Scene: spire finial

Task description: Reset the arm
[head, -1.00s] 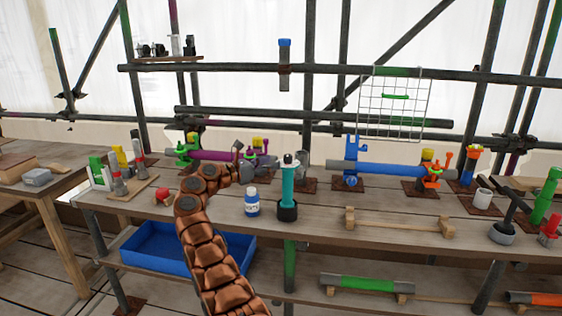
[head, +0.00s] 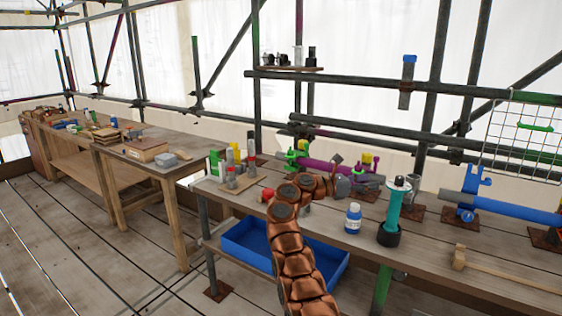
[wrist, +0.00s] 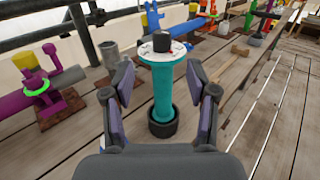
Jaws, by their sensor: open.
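My gripper (wrist: 160,80) is open in the wrist view, with one finger on each side of the picture. A teal cylinder with a white flange and dark cap (wrist: 162,90) stands upright in a black base beyond and between the fingers. I cannot tell that either finger touches it. In the head view, my brown segmented arm bends right over the bench, and the gripper (head: 342,184) is small and dark there. The teal cylinder (head: 393,212) stands to its right, apart from it.
A white and blue bottle (head: 353,219) stands left of the teal cylinder. A purple pipe with green and yellow clamps (head: 325,167) lies behind the gripper. A blue bin (head: 250,243) is below the bench. Blue pipe (head: 510,207) is at right. Open floor lies at left.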

